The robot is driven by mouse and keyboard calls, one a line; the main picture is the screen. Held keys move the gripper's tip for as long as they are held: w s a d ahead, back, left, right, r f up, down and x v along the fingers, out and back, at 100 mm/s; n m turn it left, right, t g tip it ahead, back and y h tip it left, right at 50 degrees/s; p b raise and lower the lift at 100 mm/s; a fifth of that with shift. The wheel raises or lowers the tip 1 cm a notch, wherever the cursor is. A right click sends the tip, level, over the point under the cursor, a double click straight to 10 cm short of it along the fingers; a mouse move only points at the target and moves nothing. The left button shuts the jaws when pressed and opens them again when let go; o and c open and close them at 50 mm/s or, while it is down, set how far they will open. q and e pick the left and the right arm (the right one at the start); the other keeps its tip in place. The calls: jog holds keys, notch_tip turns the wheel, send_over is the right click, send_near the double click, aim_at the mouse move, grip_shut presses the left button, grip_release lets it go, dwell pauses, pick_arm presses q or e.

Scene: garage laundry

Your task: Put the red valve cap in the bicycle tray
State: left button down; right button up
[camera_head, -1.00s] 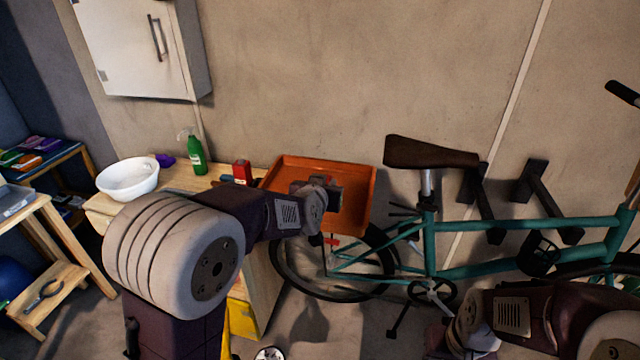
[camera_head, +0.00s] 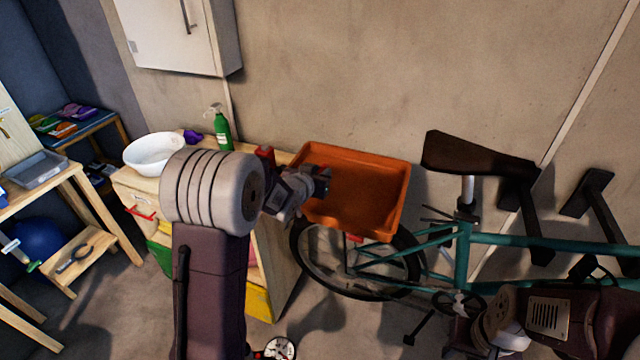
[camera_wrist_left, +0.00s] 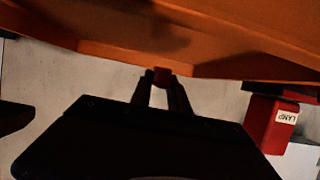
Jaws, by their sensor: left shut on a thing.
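The cap cannot be made out in the head view. My right arm shows at the lower right, but its gripper is not visible.
A red box labelled LAMP (camera_wrist_left: 270,125) stands close to the tray and partly shows in the head view (camera_head: 265,155). A green bottle (camera_head: 222,132) and white bowl (camera_head: 153,155) are farther left on the bench. The teal bicycle (camera_head: 462,250) stands right of the tray.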

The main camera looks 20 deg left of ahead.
pick_arm(q)
jog(key=shift+a+f, duration=0.1)
jog(key=shift+a, duration=0.15)
notch_tip(320, 180, down, 4)
jog(key=shift+f+b, duration=0.1)
jog(key=shift+b, duration=0.2)
jog(key=shift+d, duration=0.1)
jog(key=c, duration=1.3)
grip_release()
jog(key=shift+f, duration=0.1)
jog(key=shift+o, duration=0.2)
